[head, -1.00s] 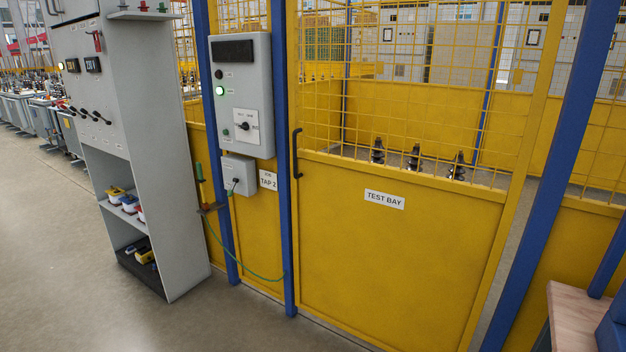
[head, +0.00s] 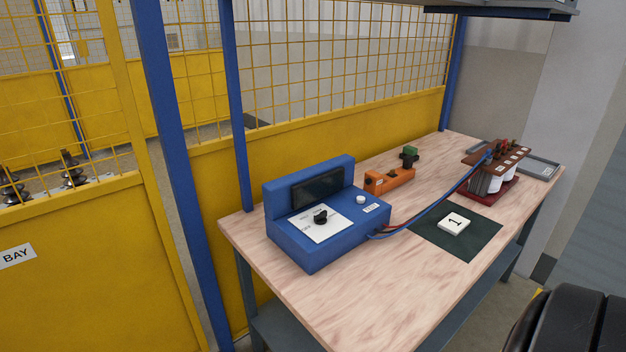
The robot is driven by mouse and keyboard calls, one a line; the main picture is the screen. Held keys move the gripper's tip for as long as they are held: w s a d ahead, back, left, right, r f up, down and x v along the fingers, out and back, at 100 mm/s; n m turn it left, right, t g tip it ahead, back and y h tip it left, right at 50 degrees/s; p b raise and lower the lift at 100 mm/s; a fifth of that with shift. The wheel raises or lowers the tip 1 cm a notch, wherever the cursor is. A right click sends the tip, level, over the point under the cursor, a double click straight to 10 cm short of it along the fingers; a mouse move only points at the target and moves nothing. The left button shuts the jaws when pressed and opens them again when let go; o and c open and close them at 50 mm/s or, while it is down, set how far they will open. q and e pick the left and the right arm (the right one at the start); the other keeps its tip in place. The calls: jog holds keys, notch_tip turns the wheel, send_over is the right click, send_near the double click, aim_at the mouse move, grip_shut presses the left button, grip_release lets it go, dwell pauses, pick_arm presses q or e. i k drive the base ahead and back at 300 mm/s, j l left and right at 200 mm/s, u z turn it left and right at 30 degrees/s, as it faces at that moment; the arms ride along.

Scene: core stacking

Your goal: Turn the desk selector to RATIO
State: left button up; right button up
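The desk selector (head: 320,217) is a black knob on a white plate on top of a blue instrument box (head: 318,249). The box sits at the near left end of a wooden-topped bench (head: 360,300). The plate's lettering is too small to read, so I cannot tell which position the knob points to. The box has a dark, blank screen (head: 318,190) and a white button (head: 361,199). Neither gripper is in view.
Red and blue leads (head: 430,212) run from the box to a transformer-like unit (head: 490,170). A dark mat (head: 478,243) holds a white block marked 1 (head: 454,222). An orange tool (head: 390,180) lies behind. Blue posts (head: 172,130) and yellow fencing stand left.

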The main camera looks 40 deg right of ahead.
aim_at(320, 218)
jog(key=i+z, duration=0.15)
jog(key=z, duration=0.3)
jog(key=i+j+z, duration=0.1)
jog(key=z, duration=0.3)
jog(key=i+j+z, duration=0.1)
jog(key=z, duration=0.35)
jog(key=j+z, duration=0.4)
jog(key=i+l, duration=0.05)
jog(key=l, duration=0.05)
